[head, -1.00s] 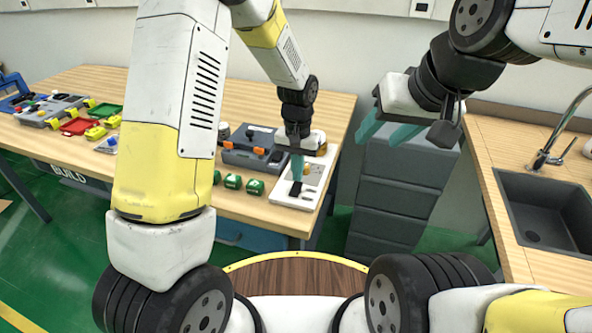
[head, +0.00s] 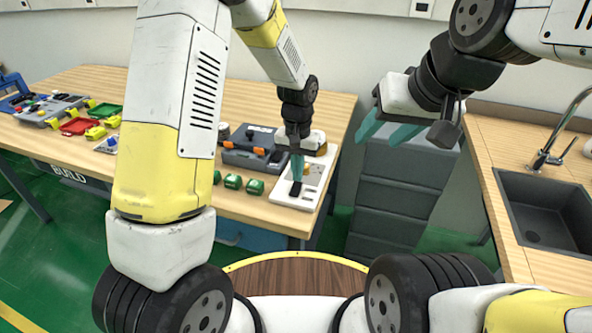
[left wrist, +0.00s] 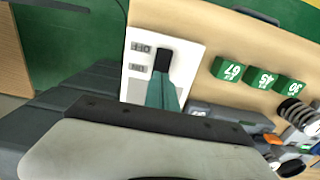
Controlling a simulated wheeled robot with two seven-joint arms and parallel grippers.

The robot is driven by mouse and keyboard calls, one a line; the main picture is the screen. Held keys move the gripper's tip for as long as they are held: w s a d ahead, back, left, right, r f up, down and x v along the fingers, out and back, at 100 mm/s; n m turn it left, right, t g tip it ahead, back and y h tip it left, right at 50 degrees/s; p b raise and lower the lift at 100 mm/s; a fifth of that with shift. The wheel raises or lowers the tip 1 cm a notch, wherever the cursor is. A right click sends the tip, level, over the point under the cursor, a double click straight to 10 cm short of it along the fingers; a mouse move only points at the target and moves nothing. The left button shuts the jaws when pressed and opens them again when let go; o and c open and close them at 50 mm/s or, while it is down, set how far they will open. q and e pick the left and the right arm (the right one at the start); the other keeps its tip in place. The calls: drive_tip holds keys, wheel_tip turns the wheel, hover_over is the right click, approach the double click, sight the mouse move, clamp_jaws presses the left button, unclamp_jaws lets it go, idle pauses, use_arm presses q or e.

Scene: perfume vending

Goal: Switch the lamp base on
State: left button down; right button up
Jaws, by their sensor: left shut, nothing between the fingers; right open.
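A white panel (head: 312,178) lies on the wooden table near its front right corner. It also shows in the left wrist view (left wrist: 188,55), with small dark-marked labels (left wrist: 139,57) at its left. A black part (left wrist: 163,60) sits on the panel, right at my left fingertips. I cannot tell whether this part is the lamp base's switch. My left gripper (head: 297,172) is shut with teal fingers pointing down at the panel, touching or just above the black part. My right gripper (head: 385,130) is open and empty, raised in front of the grey drawer cabinet.
Green numbered cubes (head: 233,181) stand left of the panel. A grey case (head: 250,150) with orange latches is behind them. Red and green trays and yellow parts lie farther left. The grey drawer cabinet (head: 398,190) and a sink counter (head: 487,150) are at right.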

sight(297, 184)
use_arm(q)
drive_tip(key=shift+f, duration=0.95)
idle(0.8)
drive_tip(key=shift+r, duration=3.55)
drive_tip(key=s+a+r+n+t+h, duration=0.1)
drive_tip(key=s+a+r, duration=0.25)
drive_tip(key=r, duration=0.25)
drive_tip(key=s+a+r+t+h, duration=0.1)
drive_tip(key=s+a+r, duration=0.25)
drive_tip(key=r, duration=0.35)
drive_tip(key=s+a+r+n+t, duration=0.2)
drive_tip(key=s+a+r+t, duration=0.2)
drive_tip(key=s, duration=0.8)
drive_tip(key=a+r, duration=0.2)
drive_tip(key=a, duration=0.1)
drive_tip(key=shift+s+r, duration=0.25)
drive_tip(key=shift+s, duration=0.05)
